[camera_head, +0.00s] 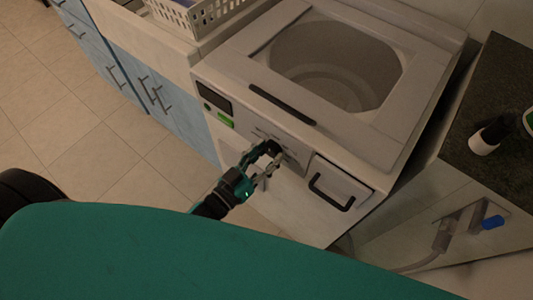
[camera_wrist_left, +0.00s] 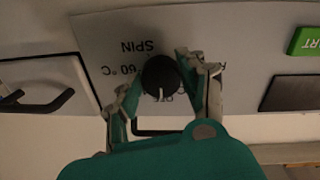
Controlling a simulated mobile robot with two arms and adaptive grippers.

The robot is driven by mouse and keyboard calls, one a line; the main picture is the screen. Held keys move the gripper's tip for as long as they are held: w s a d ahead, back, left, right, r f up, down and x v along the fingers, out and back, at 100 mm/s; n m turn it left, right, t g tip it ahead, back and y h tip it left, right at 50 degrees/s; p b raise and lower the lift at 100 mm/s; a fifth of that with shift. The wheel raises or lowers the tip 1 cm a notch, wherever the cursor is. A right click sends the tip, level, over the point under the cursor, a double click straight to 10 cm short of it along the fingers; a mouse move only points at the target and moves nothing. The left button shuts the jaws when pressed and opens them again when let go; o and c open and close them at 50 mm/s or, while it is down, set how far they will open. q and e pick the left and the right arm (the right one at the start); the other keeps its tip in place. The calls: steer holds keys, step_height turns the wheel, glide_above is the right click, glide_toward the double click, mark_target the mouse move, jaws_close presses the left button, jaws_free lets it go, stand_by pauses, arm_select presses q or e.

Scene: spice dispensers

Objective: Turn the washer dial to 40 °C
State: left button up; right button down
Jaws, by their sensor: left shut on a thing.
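The washer (camera_head: 245,75) stands in the middle of the head view, its front panel facing me. Its black round dial (camera_head: 273,147) is on the panel between the green button and the drawer. My left gripper (camera_head: 266,160) is at the dial, shut on it. In the left wrist view the dial (camera_wrist_left: 160,76) sits between the two fingers. Its white mark points toward the bottom of that view. Upside-down labels "SPIN" and "60 °C" show near it; other labels are partly hidden by the fingers. My right gripper is not in view.
A drawer with a black handle (camera_head: 331,193) is right of the dial in the head view. A green START button (camera_wrist_left: 304,41) and a dark display (camera_wrist_left: 291,93) are on the panel's other side. A white basket (camera_head: 205,14) stands on the neighbouring counter.

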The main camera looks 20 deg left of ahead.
arm_select(q)
steer(key=shift+r+m+p, duration=0.15)
steer(key=shift+m+p, duration=0.45)
steer(key=m+p, duration=0.2)
steer(key=m, duration=0.1)
steer(key=shift+a, duration=0.1)
steer(key=m+p, duration=0.1)
steer(key=m, duration=0.2)
steer(key=shift+m+p, duration=0.4)
steer(key=shift+m, duration=0.6)
steer(key=shift+w, duration=0.1)
steer(key=o, duration=1.2)
steer(key=shift+c, duration=0.2)
steer(key=shift+a, duration=0.1)
